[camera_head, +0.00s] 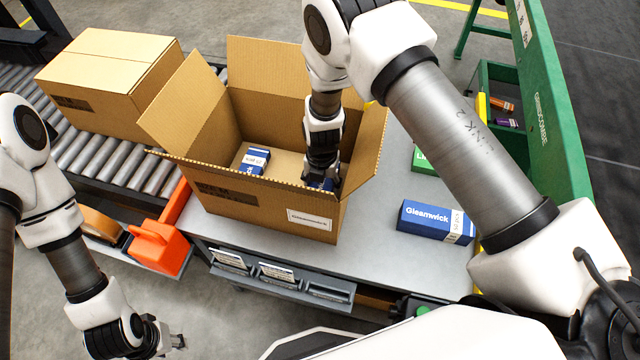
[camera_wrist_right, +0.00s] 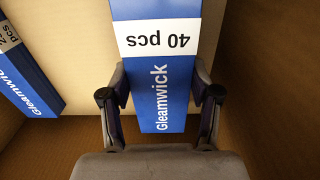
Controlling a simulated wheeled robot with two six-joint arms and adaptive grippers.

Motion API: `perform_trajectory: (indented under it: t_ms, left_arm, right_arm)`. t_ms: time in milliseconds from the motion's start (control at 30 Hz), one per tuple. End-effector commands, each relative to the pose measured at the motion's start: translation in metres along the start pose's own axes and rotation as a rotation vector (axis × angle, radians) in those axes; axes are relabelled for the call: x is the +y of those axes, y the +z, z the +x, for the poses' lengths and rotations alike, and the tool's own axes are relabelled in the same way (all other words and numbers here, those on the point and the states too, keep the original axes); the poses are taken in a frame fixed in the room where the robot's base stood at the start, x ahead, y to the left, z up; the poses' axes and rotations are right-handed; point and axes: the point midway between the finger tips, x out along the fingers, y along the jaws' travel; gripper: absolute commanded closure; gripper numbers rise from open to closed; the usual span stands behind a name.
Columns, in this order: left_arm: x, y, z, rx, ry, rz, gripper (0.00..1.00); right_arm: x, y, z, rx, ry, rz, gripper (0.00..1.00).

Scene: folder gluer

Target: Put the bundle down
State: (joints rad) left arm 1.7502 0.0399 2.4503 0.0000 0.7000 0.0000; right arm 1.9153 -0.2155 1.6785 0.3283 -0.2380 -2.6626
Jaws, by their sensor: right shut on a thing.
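A blue bundle with a white "40 pcs" band and "Gleamwick" lettering (camera_wrist_right: 165,85) is between the fingers of my right gripper (camera_wrist_right: 162,95) in the right wrist view. In the head view my right gripper (camera_head: 322,172) reaches down inside the open cardboard box (camera_head: 250,205), and only a bit of the held bundle shows below it. Whether it touches the box floor I cannot tell. Another blue bundle (camera_head: 254,161) lies in the box to the left; it also shows in the right wrist view (camera_wrist_right: 28,75). My left gripper (camera_head: 172,338) is empty at the lower left, away from the box.
A third blue bundle (camera_head: 435,222) lies on the grey table (camera_head: 375,250) right of the box. A closed carton (camera_head: 105,85) stands on the roller conveyor (camera_head: 95,155). An orange tape dispenser (camera_head: 158,245) is left of the table. The box flaps stand up around my right arm.

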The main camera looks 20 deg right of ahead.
Motion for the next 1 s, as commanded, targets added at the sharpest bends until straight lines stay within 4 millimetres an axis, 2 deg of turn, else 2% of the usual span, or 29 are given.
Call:
perform_trajectory:
  t_ms: [33,333,367,400,433,767,867,1000]
  left_arm:
    - [0.000,0.000,0.001,0.000,0.000,0.000,0.60]
    - [0.000,0.000,0.000,0.000,0.000,0.000,0.60]
    - [0.000,0.000,0.000,0.000,0.000,0.000,0.60]
    - [0.000,0.000,0.000,0.000,0.000,0.000,0.60]
    - [0.000,0.000,0.000,0.000,0.000,0.000,0.60]
    - [0.000,0.000,0.001,0.000,0.000,0.000,0.60]
    - [0.000,0.000,-0.001,0.000,0.000,0.000,0.60]
    - [0.000,0.000,-0.002,0.000,0.000,0.000,0.60]
  right_arm:
    - [0.000,0.000,0.005,-0.001,0.001,-0.001,0.84]
    - [0.000,0.000,0.007,-0.001,0.001,-0.001,0.84]
    - [0.000,0.000,0.007,-0.001,0.001,-0.002,0.31]
    - [0.000,0.000,0.007,-0.001,0.001,-0.002,0.17]
    - [0.000,0.000,0.007,-0.001,0.001,-0.001,0.13]
    - [0.001,0.000,0.005,-0.001,0.001,-0.001,0.13]
    - [0.001,0.001,-0.005,-0.003,0.002,0.000,0.13]
    - [0.001,0.001,-0.035,-0.005,0.002,0.000,0.13]
